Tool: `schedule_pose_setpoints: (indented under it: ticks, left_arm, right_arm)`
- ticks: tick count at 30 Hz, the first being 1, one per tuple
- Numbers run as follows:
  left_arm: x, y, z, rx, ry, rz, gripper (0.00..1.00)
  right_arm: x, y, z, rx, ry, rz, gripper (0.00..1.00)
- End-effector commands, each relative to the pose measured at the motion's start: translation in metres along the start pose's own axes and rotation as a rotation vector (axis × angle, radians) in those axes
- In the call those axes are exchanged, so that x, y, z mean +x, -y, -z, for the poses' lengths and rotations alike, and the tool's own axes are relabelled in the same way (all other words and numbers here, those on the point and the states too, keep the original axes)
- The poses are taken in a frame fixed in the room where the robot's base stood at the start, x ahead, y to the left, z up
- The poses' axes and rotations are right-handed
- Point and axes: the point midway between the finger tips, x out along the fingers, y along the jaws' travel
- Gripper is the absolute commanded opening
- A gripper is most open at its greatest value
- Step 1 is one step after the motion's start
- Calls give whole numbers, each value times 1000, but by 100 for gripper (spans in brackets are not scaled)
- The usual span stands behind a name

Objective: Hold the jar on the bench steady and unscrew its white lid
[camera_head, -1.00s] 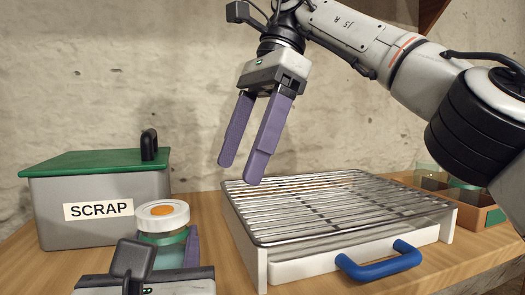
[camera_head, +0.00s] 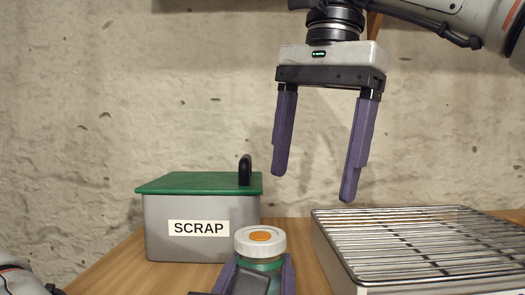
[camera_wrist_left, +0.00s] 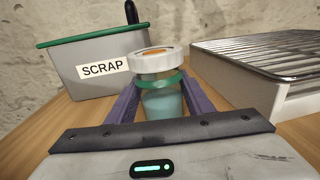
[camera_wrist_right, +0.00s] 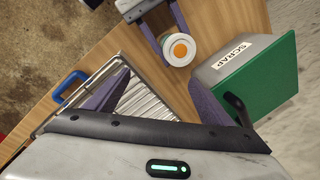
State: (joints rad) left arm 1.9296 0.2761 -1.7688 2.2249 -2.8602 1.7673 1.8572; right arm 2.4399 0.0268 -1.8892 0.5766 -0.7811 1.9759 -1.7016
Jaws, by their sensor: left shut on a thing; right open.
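The jar (camera_wrist_left: 161,102) stands upright on the bench, with a green band below its neck and pale blue-green contents. Its white lid (camera_head: 260,240) has an orange spot on top and sits on the jar; the lid also shows in the right wrist view (camera_wrist_right: 179,50). My left gripper (camera_head: 258,277) is shut on the jar body, one purple finger on each side. My right gripper (camera_head: 312,187) is open and empty, fingers pointing down, above and to the right of the lid, apart from it.
A grey SCRAP bin (camera_head: 170,245) with a green lid and black handle stands behind and left of the jar. The wall is behind.

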Motion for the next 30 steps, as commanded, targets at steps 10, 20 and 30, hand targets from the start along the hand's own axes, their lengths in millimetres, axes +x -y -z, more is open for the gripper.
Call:
schedule_pose_setpoints:
  ticks: [10,20,30]
  left_arm:
    - [0,0,1,1,-2,-1,20]
    - [0,0,1,0,-1,-1,20]
    - [0,0,1,0,-1,0,20]
  right_arm:
    - [-24,27,-81,-622,-328,-41,75]
    - [9,30,-72,-654,-343,-48,75]
    - [67,34,-52,-651,-342,-47,75]
